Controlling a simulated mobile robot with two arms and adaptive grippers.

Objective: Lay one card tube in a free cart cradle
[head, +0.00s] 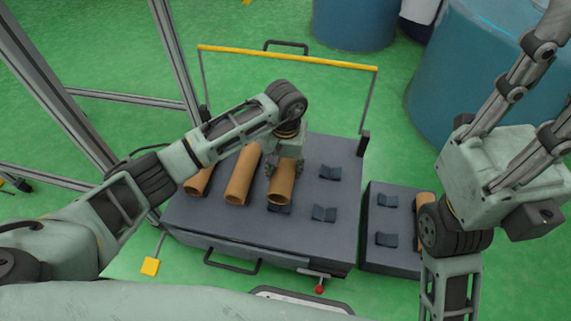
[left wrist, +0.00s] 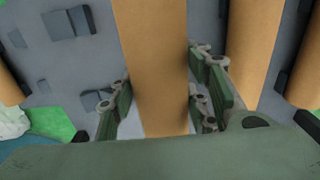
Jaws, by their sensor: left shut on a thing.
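My left gripper (head: 284,169) reaches down over the cart (head: 235,240) and is shut on a brown card tube (head: 281,187). In the left wrist view the held tube (left wrist: 152,65) runs between the finger pads. A dark cradle (head: 279,209) shows under its near end; I cannot tell whether the tube rests in it. Two more tubes, a middle one (head: 243,177) and a left one (head: 198,182), lie on the cart to the left. Empty cradles (head: 330,172) (head: 324,213) show on the cart's right side. My right gripper is out of view.
A smaller dark stand (head: 378,262) stands close right of the cart, with empty cradles (head: 387,200) and a tube (head: 425,199) partly behind my right arm. A yellow-topped rail (head: 290,58) spans the cart's far side. Blue drums (head: 440,90) stand at the back right.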

